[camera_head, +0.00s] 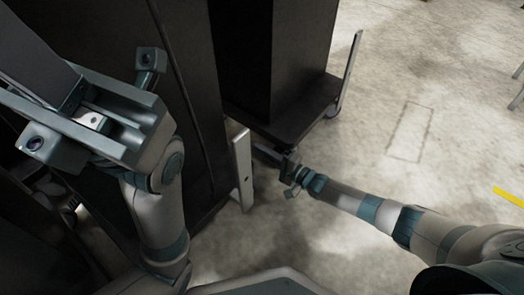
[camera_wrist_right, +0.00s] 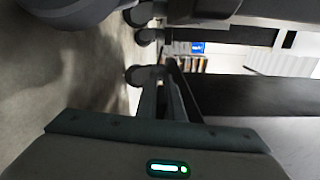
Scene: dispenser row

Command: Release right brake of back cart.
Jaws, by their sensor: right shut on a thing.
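The back cart (camera_head: 303,118) is a low dark platform under a tall black cabinet (camera_head: 283,60), with a caster (camera_head: 332,110) at its right corner. My right gripper (camera_head: 268,153) reaches in from the right, low at the cart's near edge. In the right wrist view its narrow fingers (camera_wrist_right: 168,98) are together beside a dark caster (camera_wrist_right: 146,75). They are closed on a small part there, which I take for the brake; the fingers hide it, and its position cannot be told. My left gripper (camera_head: 92,118) is large at the upper left, away from the cart; its fingertips are unclear.
A nearer black cabinet (camera_head: 165,90) stands left of the back cart, with a white upright plate (camera_head: 241,168) close to my right gripper. Another white upright (camera_head: 348,72) rises at the back cart's right side. The concrete floor (camera_head: 430,70) to the right is open.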

